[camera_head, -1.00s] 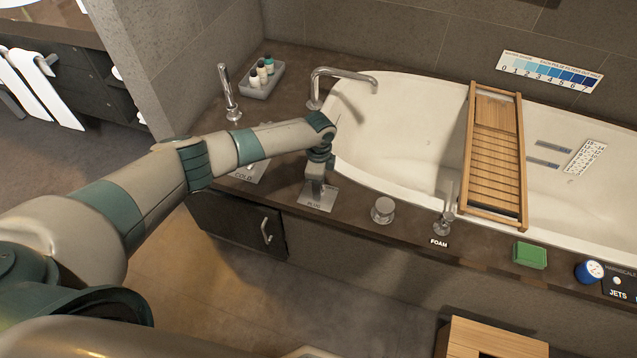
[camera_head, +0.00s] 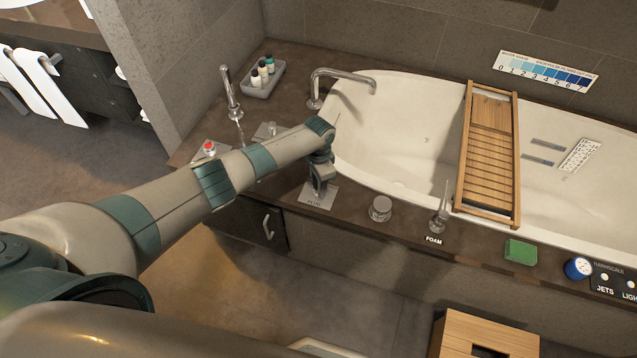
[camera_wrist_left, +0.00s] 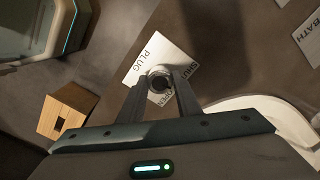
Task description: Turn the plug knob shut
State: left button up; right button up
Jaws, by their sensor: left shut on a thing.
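The plug knob (camera_wrist_left: 159,84) shows in the left wrist view as a small round metal piece on a white plate (camera_wrist_left: 150,58) lettered PLUG, SHUT and OPEN. My left gripper (camera_wrist_left: 159,81) is shut on it, one finger on each side. In the head view the left gripper (camera_head: 319,190) points down onto the PLUG plate (camera_head: 314,201) on the dark tub ledge and hides the knob. I cannot tell which word the knob points to. My right gripper is in neither view.
The white bathtub (camera_head: 400,140) lies behind, with a wooden bath tray (camera_head: 490,150) across it. A round metal knob (camera_head: 380,208), a foam lever (camera_head: 439,222) and a green block (camera_head: 520,251) stand right along the ledge. A faucet (camera_head: 316,90) stands behind my arm.

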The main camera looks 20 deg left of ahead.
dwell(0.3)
pick_arm(q)
jog(key=o, duration=1.1)
jog(key=shift+c, duration=0.2)
jog(key=shift+r, duration=0.1)
jog(key=shift+r, duration=0.8)
notch_tip(320, 180, up, 5)
jog(key=shift+r, duration=0.2)
notch_tip(320, 180, up, 10)
jog(key=shift+r+b, duration=0.15)
jog(key=shift+b, duration=0.2)
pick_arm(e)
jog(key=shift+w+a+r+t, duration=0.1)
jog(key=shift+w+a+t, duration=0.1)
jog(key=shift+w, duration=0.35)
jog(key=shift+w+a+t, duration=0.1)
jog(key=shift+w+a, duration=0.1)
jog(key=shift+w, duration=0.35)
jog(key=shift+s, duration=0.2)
